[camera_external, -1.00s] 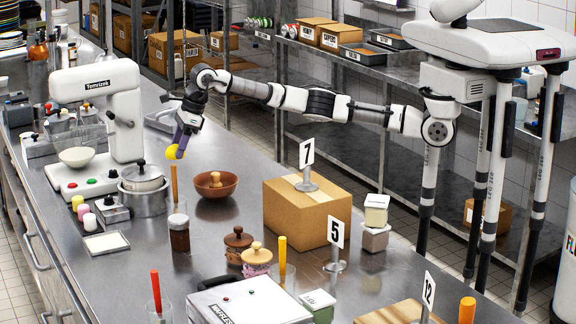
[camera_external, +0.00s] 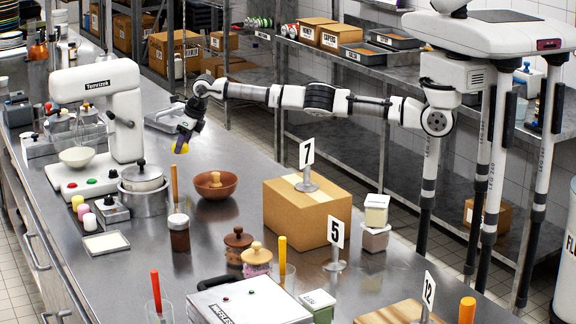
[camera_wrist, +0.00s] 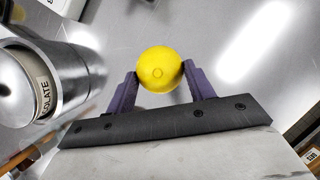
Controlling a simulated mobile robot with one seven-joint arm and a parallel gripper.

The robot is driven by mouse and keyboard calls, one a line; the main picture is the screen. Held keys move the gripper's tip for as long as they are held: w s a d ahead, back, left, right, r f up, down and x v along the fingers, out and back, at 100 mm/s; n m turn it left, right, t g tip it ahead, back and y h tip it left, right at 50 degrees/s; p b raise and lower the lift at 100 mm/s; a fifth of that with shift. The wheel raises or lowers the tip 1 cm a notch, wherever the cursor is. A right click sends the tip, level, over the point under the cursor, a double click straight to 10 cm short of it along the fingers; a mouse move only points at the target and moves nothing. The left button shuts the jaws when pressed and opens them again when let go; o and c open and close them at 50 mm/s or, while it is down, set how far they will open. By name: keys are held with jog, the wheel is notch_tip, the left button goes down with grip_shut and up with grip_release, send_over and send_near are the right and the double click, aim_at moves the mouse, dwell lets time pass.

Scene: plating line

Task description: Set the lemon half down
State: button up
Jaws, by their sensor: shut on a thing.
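The lemon half (camera_wrist: 158,68) is yellow and round, and its rounded peel side with a small end spot faces the wrist camera. My gripper (camera_wrist: 158,78) is shut on it, with one purple finger on each side. In the external view, my gripper (camera_external: 183,140) points down with the yellow lemon half (camera_external: 181,148) at its tips, above the steel counter (camera_external: 236,150). I cannot tell exactly how high it is held above the surface. The cut face is hidden in the wrist view.
A lidded steel pot (camera_external: 144,195) and a white mixer (camera_external: 115,110) stand left of the gripper. Bare steel lies behind and right of the gripper.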

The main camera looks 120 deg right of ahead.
aim_at(181, 175)
jog(key=shift+s+d+f, duration=0.2)
jog(key=shift+d+f, duration=0.05)
jog(key=shift+f, duration=0.3)
jog(key=shift+f+b, duration=1.85)
jog(key=shift+f, duration=1.7)
jog(key=shift+f, duration=0.2)
jog(key=o, duration=1.1)
jog(key=shift+c, duration=0.2)
jog(key=shift+r, duration=0.1)
